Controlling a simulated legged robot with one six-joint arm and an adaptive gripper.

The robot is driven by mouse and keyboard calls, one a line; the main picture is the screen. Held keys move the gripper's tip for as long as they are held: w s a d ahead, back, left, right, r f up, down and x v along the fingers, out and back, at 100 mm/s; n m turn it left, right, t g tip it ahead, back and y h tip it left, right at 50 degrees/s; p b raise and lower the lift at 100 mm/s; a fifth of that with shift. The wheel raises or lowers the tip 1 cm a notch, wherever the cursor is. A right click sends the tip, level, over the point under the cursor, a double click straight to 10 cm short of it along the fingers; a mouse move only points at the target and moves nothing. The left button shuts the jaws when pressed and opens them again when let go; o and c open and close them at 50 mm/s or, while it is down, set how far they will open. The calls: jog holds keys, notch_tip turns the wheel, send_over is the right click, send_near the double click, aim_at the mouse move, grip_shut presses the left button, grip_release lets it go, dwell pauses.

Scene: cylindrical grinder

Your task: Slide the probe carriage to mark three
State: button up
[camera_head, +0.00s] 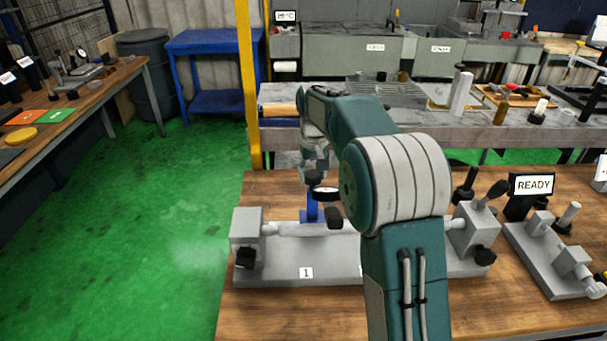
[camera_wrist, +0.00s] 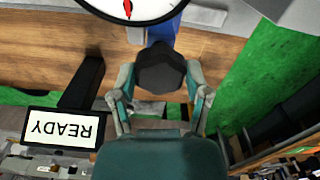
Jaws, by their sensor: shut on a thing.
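The probe carriage (camera_head: 312,212) is a blue upright on the grey bench fixture (camera_head: 285,262), behind the horizontal bar and near the label 1 (camera_head: 306,272). It carries a round dial gauge (camera_head: 325,194) and a black knob (camera_head: 313,177). My gripper (camera_head: 314,164) comes down from above and is shut on the knob. In the wrist view, the fingers (camera_wrist: 160,88) close on both sides of the knob (camera_wrist: 160,66), with the white dial face (camera_wrist: 130,8) and its red needle beyond. My arm hides the fixture's middle right and any label there, including mark three.
The fixture's left block (camera_head: 247,226) and right block (camera_head: 473,232) stand at the bar's ends. A READY display (camera_head: 533,186) and another grey fixture (camera_head: 552,262) stand to the right on the wooden table (camera_head: 280,315). A grey bench with parts is behind.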

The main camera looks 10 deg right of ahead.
jog(key=s+d, duration=0.2)
jog(key=d, duration=1.1)
jog(key=s+d, duration=0.3)
jog(key=d, duration=1.1)
jog(key=shift+s+f, duration=0.25)
jog(key=shift+s, duration=0.05)
jog(key=shift+d, duration=0.1)
jog(key=o, duration=1.3)
jog(key=shift+r, duration=0.1)
notch_tip(320, 180, up, 12)
jog(key=shift+w+d+f, duration=0.1)
jog(key=shift+w, duration=0.05)
